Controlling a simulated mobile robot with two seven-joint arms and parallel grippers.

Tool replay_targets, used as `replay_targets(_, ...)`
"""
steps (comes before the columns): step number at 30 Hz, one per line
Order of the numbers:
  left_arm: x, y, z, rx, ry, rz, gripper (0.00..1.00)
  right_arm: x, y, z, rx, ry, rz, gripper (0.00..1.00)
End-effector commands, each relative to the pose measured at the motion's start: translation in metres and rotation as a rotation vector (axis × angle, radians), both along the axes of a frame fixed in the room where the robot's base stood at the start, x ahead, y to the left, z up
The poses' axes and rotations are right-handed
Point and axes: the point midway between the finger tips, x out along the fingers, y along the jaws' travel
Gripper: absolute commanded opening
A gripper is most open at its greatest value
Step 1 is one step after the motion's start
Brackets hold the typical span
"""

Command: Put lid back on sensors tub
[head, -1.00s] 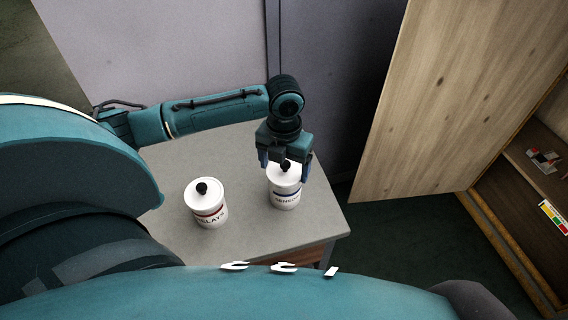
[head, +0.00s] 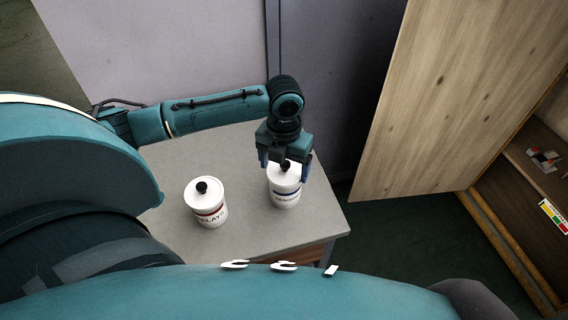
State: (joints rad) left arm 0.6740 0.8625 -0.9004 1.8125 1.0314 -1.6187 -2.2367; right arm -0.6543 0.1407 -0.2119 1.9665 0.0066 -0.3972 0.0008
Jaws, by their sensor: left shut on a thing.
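The sensors tub (head: 286,200) is a white tub with a blue band and dark lettering, upright on the grey table near its right side. Its white lid (head: 285,178) with a black knob is at the top of the tub, and looks seated on or right at the rim; I cannot tell if a thin gap is left. My left gripper (head: 285,170) is directly above, pointing down, shut on the lid's knob, its fingers on either side. My right gripper is not in view.
The table (head: 245,225) is otherwise clear. A wooden door panel (head: 445,95) stands open at the right, beside a cabinet shelf (head: 535,185) with small items.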

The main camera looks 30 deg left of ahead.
Motion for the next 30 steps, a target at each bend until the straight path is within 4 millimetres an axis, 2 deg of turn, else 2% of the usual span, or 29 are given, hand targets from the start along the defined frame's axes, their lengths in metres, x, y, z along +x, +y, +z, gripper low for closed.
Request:
replay_targets(12, 0.0001, 0.0, -0.0003, 0.0, 0.0, 0.0, 0.6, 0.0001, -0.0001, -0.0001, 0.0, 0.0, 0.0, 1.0)
replay_targets(13, 0.0001, 0.0, -0.0003, 0.0, 0.0, 0.0, 0.84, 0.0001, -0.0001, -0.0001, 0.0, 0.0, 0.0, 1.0)
replay_targets(18, 0.0001, 0.0, -0.0003, 0.0, 0.0, 0.0, 0.98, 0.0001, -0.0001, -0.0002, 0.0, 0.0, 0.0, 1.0)
replay_targets(30, 0.0001, -0.0001, 0.0004, 0.0, 0.0, 0.0, 1.0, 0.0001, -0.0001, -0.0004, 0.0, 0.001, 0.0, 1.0)
